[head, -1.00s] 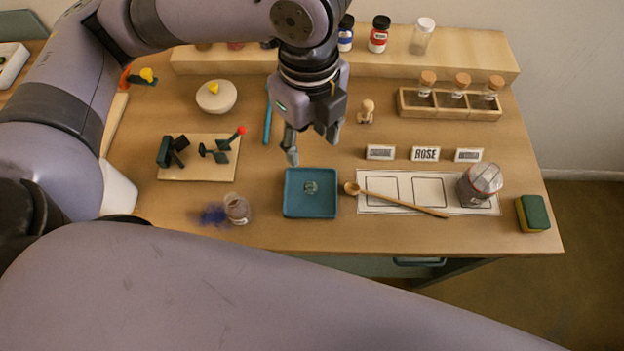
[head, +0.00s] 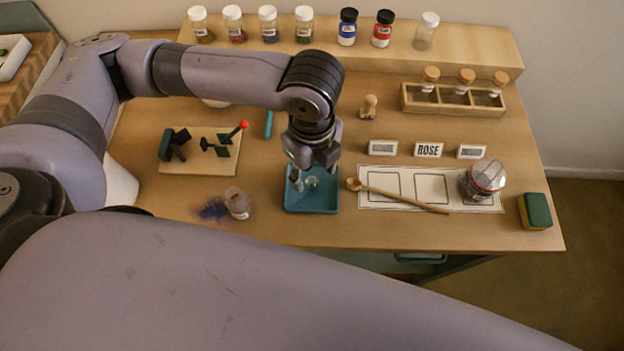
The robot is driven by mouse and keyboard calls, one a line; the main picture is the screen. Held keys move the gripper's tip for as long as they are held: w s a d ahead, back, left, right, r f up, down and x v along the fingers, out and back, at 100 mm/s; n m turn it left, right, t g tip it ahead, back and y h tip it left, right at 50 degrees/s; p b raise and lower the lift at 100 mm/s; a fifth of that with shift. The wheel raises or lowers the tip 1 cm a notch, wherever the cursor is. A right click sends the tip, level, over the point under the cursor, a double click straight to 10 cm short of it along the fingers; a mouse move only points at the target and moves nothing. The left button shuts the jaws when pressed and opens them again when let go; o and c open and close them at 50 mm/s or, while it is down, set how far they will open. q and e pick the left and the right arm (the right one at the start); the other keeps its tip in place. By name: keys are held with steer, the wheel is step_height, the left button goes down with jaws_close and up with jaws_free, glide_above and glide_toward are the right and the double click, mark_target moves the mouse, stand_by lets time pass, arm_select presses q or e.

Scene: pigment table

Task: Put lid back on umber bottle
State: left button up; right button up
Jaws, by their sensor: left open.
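My left gripper (head: 305,178) is open and points down into the blue tray (head: 312,208). A small, pale, greenish round piece (head: 312,182) lies in the tray beside its fingertips; whether it is a lid is too small to tell. The fingers are apart and I see nothing held between them. No label reading umber is legible. A small jar (head: 238,204) stands left of the tray and looks open, beside spilled dark blue powder (head: 213,210). A larger jar (head: 482,180) with a shiny grey top stands on the white card at the right. My right gripper is out of view.
Several capped bottles (head: 304,25) line the back shelf. A wooden rack (head: 453,100) holds corked vials. A wooden spoon (head: 400,196) lies across the white card (head: 432,188), right of the tray. A sponge (head: 535,211) sits at the right edge.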

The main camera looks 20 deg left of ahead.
mark_target(312, 181)
arm_select(q)
step_height(312, 181, down, 5)
steer(key=shift+w+f+p, duration=0.1)
steer(key=shift+p, duration=0.2)
steer(key=shift+c, duration=0.6)
steer(key=c, duration=0.8)
